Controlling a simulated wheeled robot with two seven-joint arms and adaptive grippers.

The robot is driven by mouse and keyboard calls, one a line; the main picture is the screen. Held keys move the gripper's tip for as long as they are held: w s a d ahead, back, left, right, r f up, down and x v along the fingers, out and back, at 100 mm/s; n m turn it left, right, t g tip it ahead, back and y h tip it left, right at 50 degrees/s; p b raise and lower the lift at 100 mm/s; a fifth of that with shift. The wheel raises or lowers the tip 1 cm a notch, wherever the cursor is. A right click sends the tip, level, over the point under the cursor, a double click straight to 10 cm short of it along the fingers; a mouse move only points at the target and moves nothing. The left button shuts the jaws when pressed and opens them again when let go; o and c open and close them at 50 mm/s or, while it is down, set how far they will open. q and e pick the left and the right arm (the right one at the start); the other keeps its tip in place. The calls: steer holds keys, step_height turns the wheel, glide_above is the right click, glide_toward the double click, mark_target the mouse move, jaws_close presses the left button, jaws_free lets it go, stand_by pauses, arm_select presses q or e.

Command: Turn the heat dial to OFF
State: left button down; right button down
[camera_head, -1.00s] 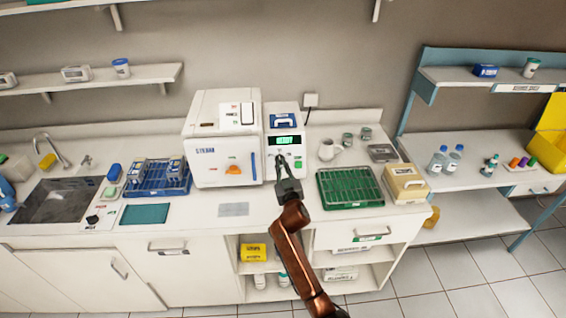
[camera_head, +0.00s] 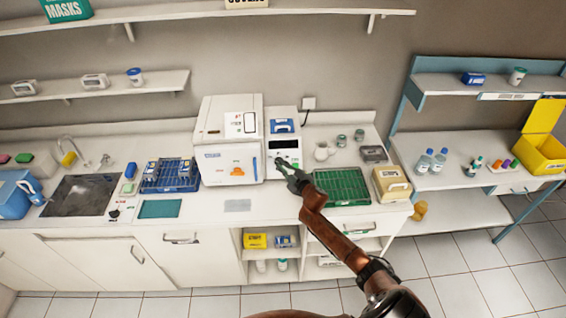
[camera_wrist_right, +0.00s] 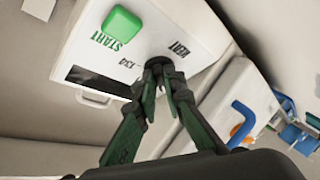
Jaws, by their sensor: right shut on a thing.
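The small white unit (camera_head: 285,124) stands on the counter beside a larger white machine, with a dark display on its front. In the right wrist view, its panel (camera_wrist_right: 165,22) carries a green START button (camera_wrist_right: 122,23) and a dark heat dial (camera_wrist_right: 158,62) beside the word HEAT. My right gripper (camera_wrist_right: 161,76) is shut on the dial, its fingertips on both sides and hiding much of it. I cannot read the dial's setting. In the head view my right gripper (camera_head: 282,167) reaches the unit's lower front. My left gripper is not in view.
A green tray (camera_head: 341,187) and beige box (camera_head: 391,184) lie to the right. A blue rack (camera_head: 165,186) is further left. Free counter lies in front of the machine.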

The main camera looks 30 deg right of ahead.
steer(key=shift+w+d+r+n+p, duration=0.1)
steer(key=shift+r+n+p, duration=0.15)
steer(key=shift+n+p, duration=0.15)
steer(key=c, duration=2)
jaws_free()
steer(key=shift+f, duration=0.1)
steer(key=shift+c, duration=0.2)
steer(key=shift+f, duration=0.1)
steer(key=v, duration=1.2)
steer(key=shift+d, duration=0.1)
